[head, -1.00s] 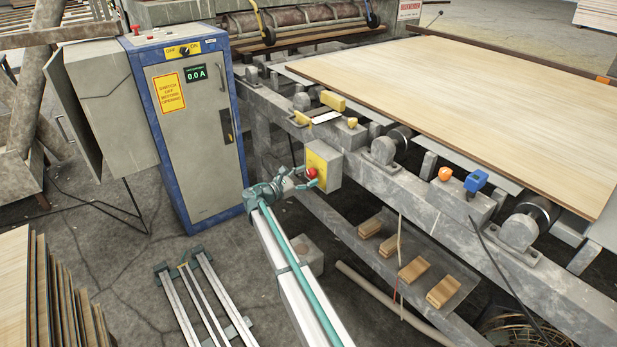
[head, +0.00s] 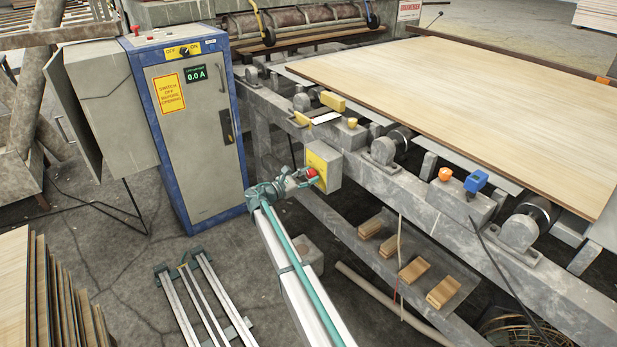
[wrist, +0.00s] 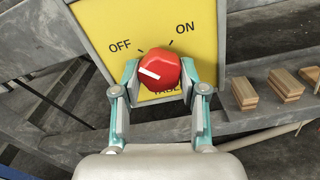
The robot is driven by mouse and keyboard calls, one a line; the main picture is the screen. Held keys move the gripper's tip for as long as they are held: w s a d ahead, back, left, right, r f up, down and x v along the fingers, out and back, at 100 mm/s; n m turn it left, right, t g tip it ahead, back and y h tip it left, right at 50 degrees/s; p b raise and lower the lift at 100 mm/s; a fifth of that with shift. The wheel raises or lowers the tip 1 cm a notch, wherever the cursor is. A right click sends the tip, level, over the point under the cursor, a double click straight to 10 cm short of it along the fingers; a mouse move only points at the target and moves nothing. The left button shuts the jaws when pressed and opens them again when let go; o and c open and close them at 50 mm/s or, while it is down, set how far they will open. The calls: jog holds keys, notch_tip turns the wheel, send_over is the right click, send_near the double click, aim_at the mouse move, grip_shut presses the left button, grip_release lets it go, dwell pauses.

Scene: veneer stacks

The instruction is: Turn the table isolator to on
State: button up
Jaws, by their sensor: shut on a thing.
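The table isolator is a grey box with a yellow face (head: 322,160) on the side of the table frame. Its red knob (head: 312,173) shows larger in the wrist view (wrist: 162,67), with OFF printed at upper left and ON at upper right. The knob's white mark points left and slightly up, on the OFF side. My gripper (wrist: 160,88) is shut on the red knob, one finger at its left and one at its right.
A blue-edged cabinet (head: 195,130) with its own OFF/ON switch stands at left. The table frame (head: 430,205) runs toward the lower right, carrying rollers and a veneer sheet (head: 470,85). Wood blocks (head: 414,269) lie on a shelf below. Metal rails (head: 205,300) lie on the floor.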

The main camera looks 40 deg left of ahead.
jog(key=m+b, duration=0.2)
jog(key=m, duration=0.3)
jog(key=shift+a+f, duration=0.1)
jog(key=m+b, duration=0.3)
jog(key=m, duration=0.1)
jog(key=shift+m, duration=0.3)
jog(key=m+b, duration=0.3)
jog(key=m, duration=0.2)
jog(key=shift+r+m+b, duration=0.15)
jog(key=shift+m+b, duration=0.45)
jog(key=shift+m, duration=0.2)
jog(key=shift+r+m+b, duration=0.15)
jog(key=shift+m+b, duration=0.45)
jog(key=shift+m, duration=0.2)
jog(key=shift+a, duration=0.1)
jog(key=o, duration=1.2)
jog(key=shift+c, duration=0.2)
